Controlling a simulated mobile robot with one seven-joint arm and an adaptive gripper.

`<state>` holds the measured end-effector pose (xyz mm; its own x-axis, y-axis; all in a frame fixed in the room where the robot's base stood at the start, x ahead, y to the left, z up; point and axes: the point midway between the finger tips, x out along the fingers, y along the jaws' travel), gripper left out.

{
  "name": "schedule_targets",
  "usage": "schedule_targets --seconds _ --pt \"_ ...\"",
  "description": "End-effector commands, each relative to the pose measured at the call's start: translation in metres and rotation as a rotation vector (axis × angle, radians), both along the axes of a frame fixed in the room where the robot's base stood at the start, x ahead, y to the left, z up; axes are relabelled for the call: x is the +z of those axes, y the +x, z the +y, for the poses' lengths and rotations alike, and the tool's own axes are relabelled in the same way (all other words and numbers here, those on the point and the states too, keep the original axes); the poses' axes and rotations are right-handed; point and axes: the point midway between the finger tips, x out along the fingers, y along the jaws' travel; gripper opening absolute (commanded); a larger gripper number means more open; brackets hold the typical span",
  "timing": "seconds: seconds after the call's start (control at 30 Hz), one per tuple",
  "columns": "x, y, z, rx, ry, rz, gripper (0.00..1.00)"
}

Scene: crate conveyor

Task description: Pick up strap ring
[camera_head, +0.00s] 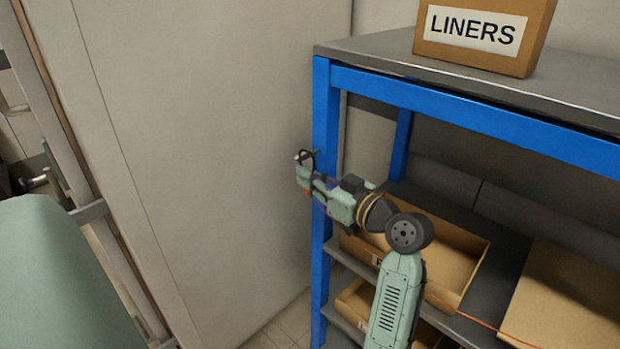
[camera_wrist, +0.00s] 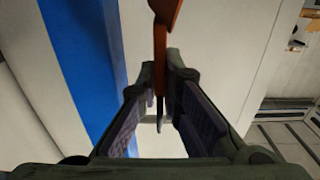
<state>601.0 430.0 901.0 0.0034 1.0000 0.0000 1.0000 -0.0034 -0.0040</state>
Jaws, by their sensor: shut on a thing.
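The strap ring shows in the head view as a small black loop (camera_head: 306,154) at the end of my gripper (camera_head: 304,176), close to the left blue shelf post. In the wrist view, an orange strap-like part (camera_wrist: 165,28) comes down from the top edge between my fingertips (camera_wrist: 161,72), with a thin dark piece below it. My gripper is shut on the strap ring. The fingers stand a little apart with it between them. A small peg is beside the loop at the post; I cannot tell whether the loop still touches it.
The blue shelf post (camera_head: 325,120) is right beside my gripper. A box marked LINERS (camera_head: 432,50) stands on the grey shelf top (camera_head: 375,52). Cardboard bins (camera_head: 465,262) fill the lower shelves. A pale wall panel (camera_head: 215,150) is at the left.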

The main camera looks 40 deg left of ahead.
Motion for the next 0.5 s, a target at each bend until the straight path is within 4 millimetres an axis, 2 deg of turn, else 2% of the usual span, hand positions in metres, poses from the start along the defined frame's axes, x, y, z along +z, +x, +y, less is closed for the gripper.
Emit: schedule_targets --seconds 0.23,0.37,0.5 --pt "0.004 0.000 0.000 0.000 0.001 -0.002 0.00" --pt "0.014 0.000 -0.001 -0.001 0.002 -0.005 0.00" --pt "0.013 -0.023 0.000 0.002 0.000 -0.003 0.00"
